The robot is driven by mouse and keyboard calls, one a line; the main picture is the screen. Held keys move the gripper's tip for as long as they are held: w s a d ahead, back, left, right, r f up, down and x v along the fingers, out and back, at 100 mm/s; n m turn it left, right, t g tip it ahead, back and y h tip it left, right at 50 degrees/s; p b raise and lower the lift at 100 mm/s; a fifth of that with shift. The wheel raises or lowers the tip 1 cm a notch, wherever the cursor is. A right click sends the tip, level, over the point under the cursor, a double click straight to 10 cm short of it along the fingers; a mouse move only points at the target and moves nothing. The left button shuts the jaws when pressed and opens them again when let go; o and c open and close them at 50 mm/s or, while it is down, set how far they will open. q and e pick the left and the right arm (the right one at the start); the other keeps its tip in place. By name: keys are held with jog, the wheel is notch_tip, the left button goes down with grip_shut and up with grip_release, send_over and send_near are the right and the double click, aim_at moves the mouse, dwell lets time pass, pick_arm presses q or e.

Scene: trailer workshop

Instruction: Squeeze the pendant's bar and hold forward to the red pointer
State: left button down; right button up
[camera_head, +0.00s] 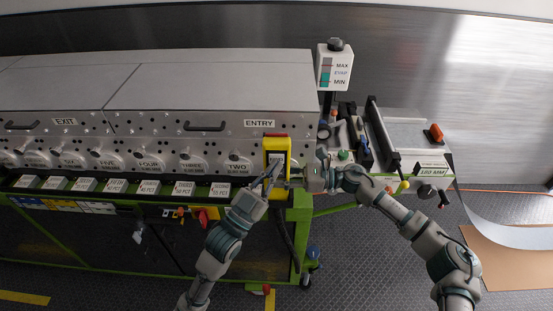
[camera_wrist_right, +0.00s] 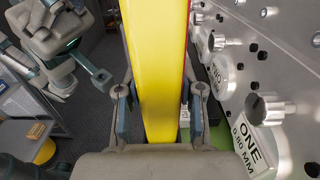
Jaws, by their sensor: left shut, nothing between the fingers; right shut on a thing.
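The yellow pendant (camera_head: 276,137) is upright at the right end of the machine front, with a dark and pale face. My right gripper (camera_head: 297,177) is at its right side, shut on it. In the right wrist view the pendant (camera_wrist_right: 155,60) runs as a yellow body between the two fingers of the right gripper (camera_wrist_right: 160,105), with a red strip along its right edge. My left gripper (camera_head: 271,178) is shut and empty at the lower front of the pendant and hides part of its face. I cannot make out the bar or a red pointer clearly.
The grey machine (camera_head: 215,85) has a row of numbered knobs and labels along its front. A green frame (camera_head: 300,215) stands below the pendant. An EVAP level gauge (camera_head: 335,70) and a bench with a red-orange handle (camera_head: 435,132) are to the right. Open floor lies in front.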

pick_arm(q)
jog(key=shift+w, duration=0.45)
dwell(1.8)
jog(key=shift+s, duration=0.1)
dwell(1.6)
jog(key=shift+s, duration=0.75)
jog(key=shift+s, duration=0.15)
jog(key=s, duration=0.4)
jog(key=shift+s, duration=0.4)
dwell(0.6)
